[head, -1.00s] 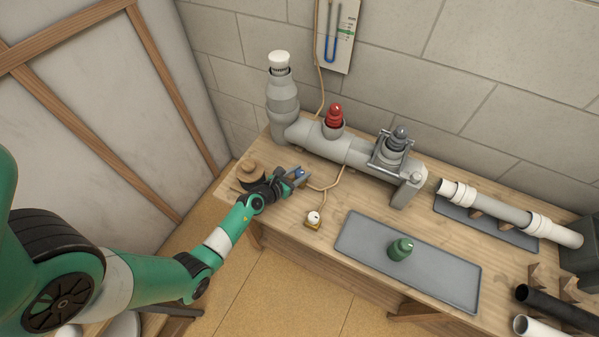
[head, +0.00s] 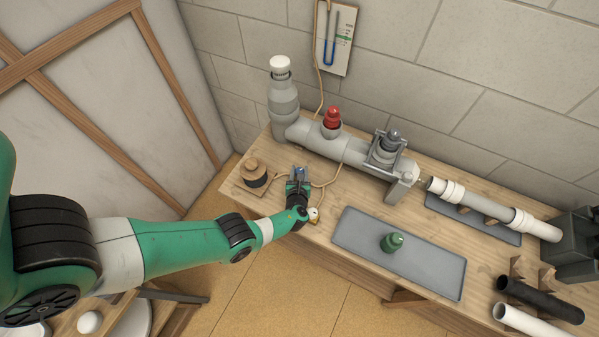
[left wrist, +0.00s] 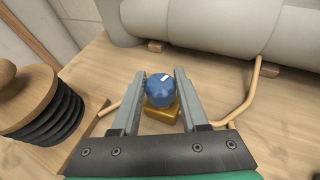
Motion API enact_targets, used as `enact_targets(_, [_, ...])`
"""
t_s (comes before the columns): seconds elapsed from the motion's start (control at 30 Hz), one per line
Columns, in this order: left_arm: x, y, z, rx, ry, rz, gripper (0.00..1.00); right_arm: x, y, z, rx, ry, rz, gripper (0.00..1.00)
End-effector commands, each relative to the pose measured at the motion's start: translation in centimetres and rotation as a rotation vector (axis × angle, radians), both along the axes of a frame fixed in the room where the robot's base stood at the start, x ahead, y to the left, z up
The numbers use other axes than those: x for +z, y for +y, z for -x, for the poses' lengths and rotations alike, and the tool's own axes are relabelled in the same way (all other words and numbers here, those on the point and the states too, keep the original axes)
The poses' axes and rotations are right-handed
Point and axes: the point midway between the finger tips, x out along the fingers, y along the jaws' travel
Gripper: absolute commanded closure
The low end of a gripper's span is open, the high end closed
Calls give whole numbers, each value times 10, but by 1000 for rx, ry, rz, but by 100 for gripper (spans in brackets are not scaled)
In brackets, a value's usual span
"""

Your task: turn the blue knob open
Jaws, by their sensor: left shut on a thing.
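The blue knob (left wrist: 161,90) sits on a small brass-coloured valve body (left wrist: 163,112) on the bench, with tan tubing running out on both sides. A white mark shows on the knob's top, pointing up and to the right in the left wrist view. My left gripper (left wrist: 162,84) has its two fingers on either side of the knob, shut on it. In the head view the left gripper (head: 299,173) stands over the same spot and hides most of the knob and its valve. My right gripper is in neither view.
A grey pipe assembly (head: 352,152) with a red plug (head: 332,117) runs behind the knob. A black bellows pump with a wooden top (head: 254,173) stands close left. A white knob (head: 314,214) is near my wrist. A grey tray (head: 425,268) holds a green plug (head: 391,242).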

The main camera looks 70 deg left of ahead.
Motion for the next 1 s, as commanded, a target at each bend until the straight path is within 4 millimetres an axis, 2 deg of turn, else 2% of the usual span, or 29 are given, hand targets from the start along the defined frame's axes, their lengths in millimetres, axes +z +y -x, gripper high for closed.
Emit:
enact_targets(0.2, [1, 0, -2, 80, -4, -4, 100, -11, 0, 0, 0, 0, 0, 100])
enact_targets(0.73, [2, 0, -1, 111, -1, -3, 100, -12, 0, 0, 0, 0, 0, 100])
enact_targets(0.77, [2, 0, -1, 111, -1, -3, 54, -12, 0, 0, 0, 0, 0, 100])
enact_targets(0.9, [2, 0, 0, 111, 0, -2, 29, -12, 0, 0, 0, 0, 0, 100])
enact_targets(0.93, [2, 0, 0, 111, 0, -2, 26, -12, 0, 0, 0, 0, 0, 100])
enact_targets(1.0, [1, 0, 0, 111, 0, -1, 26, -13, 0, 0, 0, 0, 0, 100])
